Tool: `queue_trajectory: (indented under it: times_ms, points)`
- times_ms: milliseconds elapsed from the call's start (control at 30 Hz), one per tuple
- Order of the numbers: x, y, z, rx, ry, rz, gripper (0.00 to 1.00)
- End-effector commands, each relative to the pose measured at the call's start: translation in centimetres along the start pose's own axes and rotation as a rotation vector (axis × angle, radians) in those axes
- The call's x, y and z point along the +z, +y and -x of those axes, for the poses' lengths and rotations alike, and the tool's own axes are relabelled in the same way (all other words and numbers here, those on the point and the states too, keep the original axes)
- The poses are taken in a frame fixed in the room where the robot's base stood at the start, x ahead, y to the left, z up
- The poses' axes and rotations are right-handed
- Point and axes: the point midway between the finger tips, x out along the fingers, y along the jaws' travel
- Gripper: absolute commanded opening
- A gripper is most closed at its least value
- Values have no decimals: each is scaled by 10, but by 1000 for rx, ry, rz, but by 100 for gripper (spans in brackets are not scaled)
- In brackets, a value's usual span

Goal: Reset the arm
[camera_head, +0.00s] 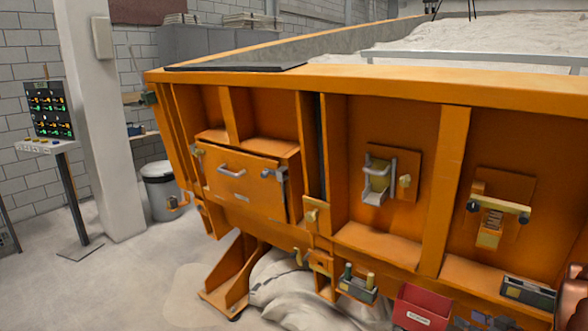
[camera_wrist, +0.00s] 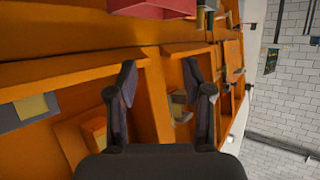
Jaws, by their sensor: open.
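My gripper (camera_wrist: 163,92) shows in the wrist view with its two dark fingers spread apart and nothing between them. Behind the fingers are orange ribs and recesses of the sandbed's side. The orange sandbed (camera_head: 454,140) fills much of the head view, with pale sand (camera_head: 450,42) on top. I cannot make out my gripper in the head view.
The sandbed's side carries a hinged box (camera_head: 240,182), a grey latch bracket (camera_head: 376,182), and a spring fitting (camera_head: 493,222). A red bin (camera_head: 421,307) hangs low. A control panel stand (camera_head: 50,110), a pillar (camera_head: 101,120) and a grey bin (camera_head: 160,188) stand left. Floor there is partly clear.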

Motion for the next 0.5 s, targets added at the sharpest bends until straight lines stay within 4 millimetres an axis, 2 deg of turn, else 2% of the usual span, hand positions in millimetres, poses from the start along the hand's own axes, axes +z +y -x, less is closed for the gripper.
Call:
queue_trajectory:
  times_ms: [300,500]
  points:
    - [-5,5,-3,39,-35,29,51]
    - [-30,26,-4,207,-168,123,51]
